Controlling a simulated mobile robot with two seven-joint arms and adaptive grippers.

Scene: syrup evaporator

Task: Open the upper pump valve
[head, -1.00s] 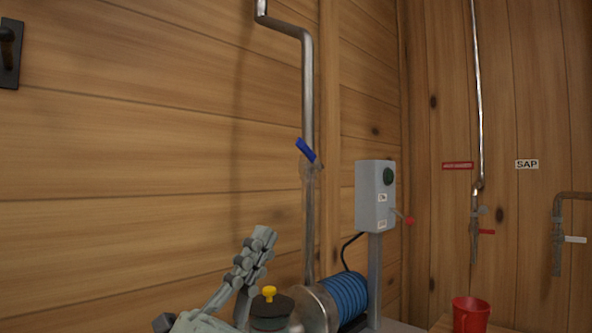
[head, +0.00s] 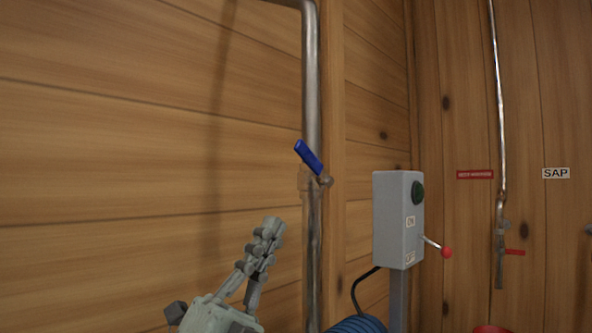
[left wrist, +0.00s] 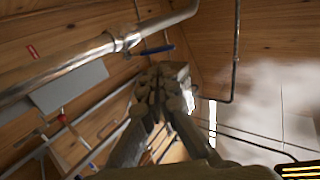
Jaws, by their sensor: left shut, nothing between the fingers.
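The upper pump valve is on a vertical metal pipe (head: 311,80) in front of the wooden wall, and its blue lever handle (head: 309,158) slants from upper left to lower right. In the left wrist view the pipe (left wrist: 70,70) crosses the upper left, with the blue handle (left wrist: 157,50) just above the fingertips in the picture. My left gripper (head: 271,228) points up, lower and to the left of the handle, apart from it in the head view. Its fingers are shut and empty; they also show in the left wrist view (left wrist: 163,78). My right gripper is in neither view.
A grey control box (head: 398,220) with a green button and a red-tipped lever (head: 446,252) stands right of the pipe. A blue ribbed motor (head: 357,324) is below. Another thin pipe (head: 498,100) runs down the right wall near a SAP sign (head: 556,173).

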